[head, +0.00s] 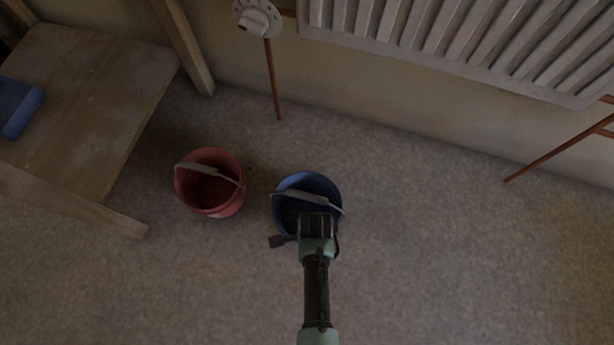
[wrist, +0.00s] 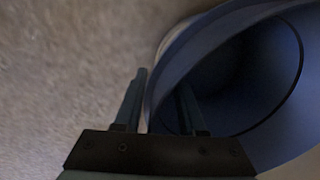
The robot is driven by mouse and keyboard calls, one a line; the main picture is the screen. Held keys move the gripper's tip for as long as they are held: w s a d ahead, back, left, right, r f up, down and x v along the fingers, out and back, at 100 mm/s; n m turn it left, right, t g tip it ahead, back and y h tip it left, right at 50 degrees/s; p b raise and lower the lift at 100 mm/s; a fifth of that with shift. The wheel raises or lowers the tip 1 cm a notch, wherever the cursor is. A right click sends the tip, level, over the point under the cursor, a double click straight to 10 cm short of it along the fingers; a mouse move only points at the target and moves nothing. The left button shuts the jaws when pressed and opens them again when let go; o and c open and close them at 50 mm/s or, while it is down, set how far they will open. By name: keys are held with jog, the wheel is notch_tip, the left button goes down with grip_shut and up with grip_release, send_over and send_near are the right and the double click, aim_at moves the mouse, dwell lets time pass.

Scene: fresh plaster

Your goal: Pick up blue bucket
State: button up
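The blue bucket (head: 292,215) stands on the floor in the middle of the head view, its pale handle lying across its opening. My gripper (head: 315,216) is over the near side of the bucket and hides part of it. In the wrist view, the bucket (wrist: 228,55) fills the right side. My gripper (wrist: 162,80) shows there with its two fingers apart. The left finger is outside the bucket and the right finger is inside it, with the bucket's rim and wall between them. I cannot tell whether either finger touches the wall.
A red bucket (head: 224,206) stands just left of the blue one. A wooden table (head: 95,85) with a blue object (head: 16,106) is at the left. A radiator (head: 450,48) and copper pipes (head: 272,80) run along the wall. Floor (head: 440,240) to the right is clear.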

grip_shut()
dwell(1.4)
